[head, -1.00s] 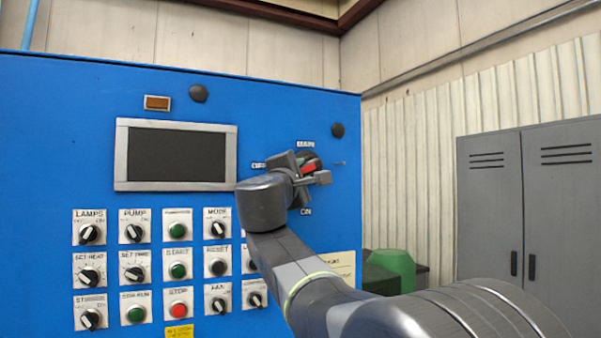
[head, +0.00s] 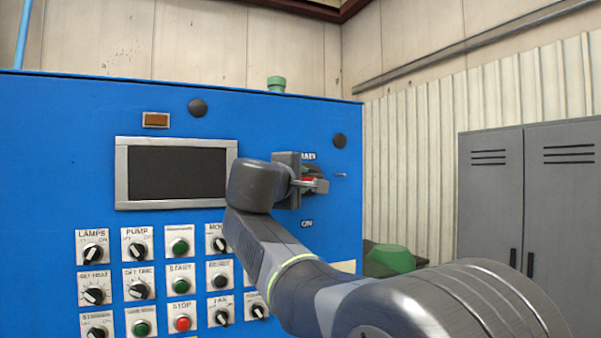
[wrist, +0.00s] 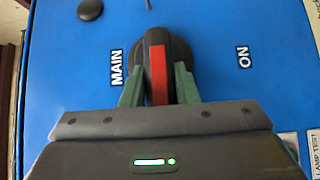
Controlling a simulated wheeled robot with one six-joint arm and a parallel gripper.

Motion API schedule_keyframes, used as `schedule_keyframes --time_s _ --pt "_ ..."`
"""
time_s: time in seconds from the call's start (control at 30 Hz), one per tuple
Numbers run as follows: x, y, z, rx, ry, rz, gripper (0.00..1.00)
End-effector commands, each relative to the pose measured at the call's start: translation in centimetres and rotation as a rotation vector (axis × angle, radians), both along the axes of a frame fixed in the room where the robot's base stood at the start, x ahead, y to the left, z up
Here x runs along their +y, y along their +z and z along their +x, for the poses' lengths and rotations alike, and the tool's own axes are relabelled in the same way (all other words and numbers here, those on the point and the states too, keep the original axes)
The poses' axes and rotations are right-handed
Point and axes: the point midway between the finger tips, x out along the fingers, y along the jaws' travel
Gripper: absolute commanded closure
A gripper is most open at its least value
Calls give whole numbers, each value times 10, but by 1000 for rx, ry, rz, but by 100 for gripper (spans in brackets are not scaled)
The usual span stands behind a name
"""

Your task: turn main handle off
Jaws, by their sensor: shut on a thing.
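The main handle (wrist: 158,70) is a black rotary handle with a red stripe on a round dark base, on the blue panel. In the wrist view it lies between MAIN on the left and ON on the right, its stripe running up and down the picture. My gripper (wrist: 158,88) has its two greenish fingers on either side of the handle, shut on it. In the head view my gripper (head: 314,184) covers most of the handle. A bit of its red stripe shows, about level, between MAIN above and ON below. The OFF label is hidden behind my gripper.
The blue panel (head: 70,180) carries a dark screen (head: 178,173) left of my gripper and rows of knobs and buttons below. My arm covers some of them. A grey cabinet (head: 540,200) and a green object (head: 390,260) stand to the right.

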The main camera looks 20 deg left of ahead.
Motion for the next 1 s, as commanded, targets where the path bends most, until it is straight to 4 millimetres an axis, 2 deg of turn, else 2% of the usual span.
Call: schedule_keyframes --time_s 0.3,0.33,0.43,0.77,0.87,1.0 --pt "0 0 0 7 0 10 100" --pt "0 0 0 7 0 10 71" --pt "0 0 0 7 0 9 51" --pt "0 0 -2 6 0 8 51" --pt "-1 -1 -11 5 1 8 51" --pt "-2 -2 -36 5 5 9 51"
